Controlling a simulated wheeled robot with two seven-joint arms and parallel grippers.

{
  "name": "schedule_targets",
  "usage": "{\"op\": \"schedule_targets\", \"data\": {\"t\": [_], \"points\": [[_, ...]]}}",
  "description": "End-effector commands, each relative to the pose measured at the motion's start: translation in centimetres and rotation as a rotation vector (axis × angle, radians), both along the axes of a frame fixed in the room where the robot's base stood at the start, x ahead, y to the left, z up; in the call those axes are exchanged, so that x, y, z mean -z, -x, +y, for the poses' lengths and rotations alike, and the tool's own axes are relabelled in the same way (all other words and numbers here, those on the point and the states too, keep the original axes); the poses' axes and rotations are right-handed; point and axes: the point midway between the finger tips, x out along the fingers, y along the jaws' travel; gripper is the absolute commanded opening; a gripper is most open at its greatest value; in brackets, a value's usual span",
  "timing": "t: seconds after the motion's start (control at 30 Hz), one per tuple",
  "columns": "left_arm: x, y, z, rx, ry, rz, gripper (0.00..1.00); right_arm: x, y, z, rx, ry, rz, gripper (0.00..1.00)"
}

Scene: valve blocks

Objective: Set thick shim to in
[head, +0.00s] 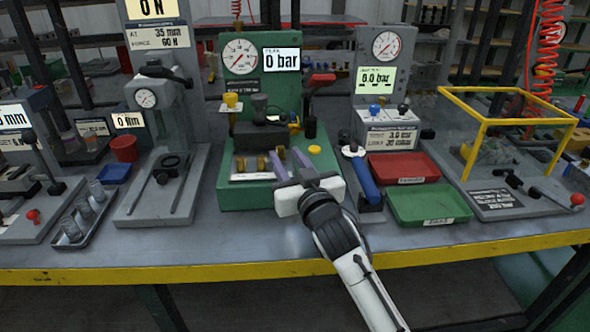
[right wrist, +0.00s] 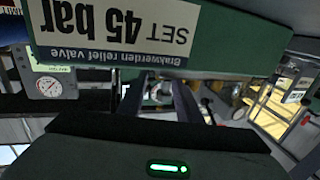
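The green relief valve station (head: 288,100) stands in the middle of the bench, its display (head: 282,60) reading 0 bar. Small brass pieces (head: 261,163) stand in a row at the front of its base above a pale label strip (head: 252,177). I cannot tell which piece is the thick shim. My right gripper (head: 287,158) reaches over the front right of the base, fingers apart, with a brass piece near the tips; contact is unclear. In the right wrist view, the fingers (right wrist: 158,98) are apart with a small pale part between them. My left gripper is not in view.
A red-handled lever (head: 318,82) and a yellow disc (head: 314,149) are close to my right gripper. A blue-handled tool (head: 361,175), red tray (head: 403,168) and green tray (head: 428,204) are to the right. A placard reading SET 45 bar (right wrist: 120,25) fills the wrist view's top.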

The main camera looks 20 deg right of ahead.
Motion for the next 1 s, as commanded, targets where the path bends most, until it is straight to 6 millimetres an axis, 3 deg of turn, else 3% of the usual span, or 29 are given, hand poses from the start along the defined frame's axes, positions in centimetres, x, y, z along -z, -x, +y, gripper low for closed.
{"op": "schedule_targets", "data": {"t": [0.2, 0.4, 1.0], "points": [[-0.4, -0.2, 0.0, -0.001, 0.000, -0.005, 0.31, 0.1, 4.6, 0.4, 0.000, -0.001, 0.002, 0.32], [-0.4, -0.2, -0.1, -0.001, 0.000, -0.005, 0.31, 0.0, 7.3, 0.7, 0.000, -0.002, 0.001, 0.32], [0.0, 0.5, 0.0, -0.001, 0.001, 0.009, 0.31, -0.1, 7.9, 0.8, 0.000, 0.000, -0.001, 0.32]]}}
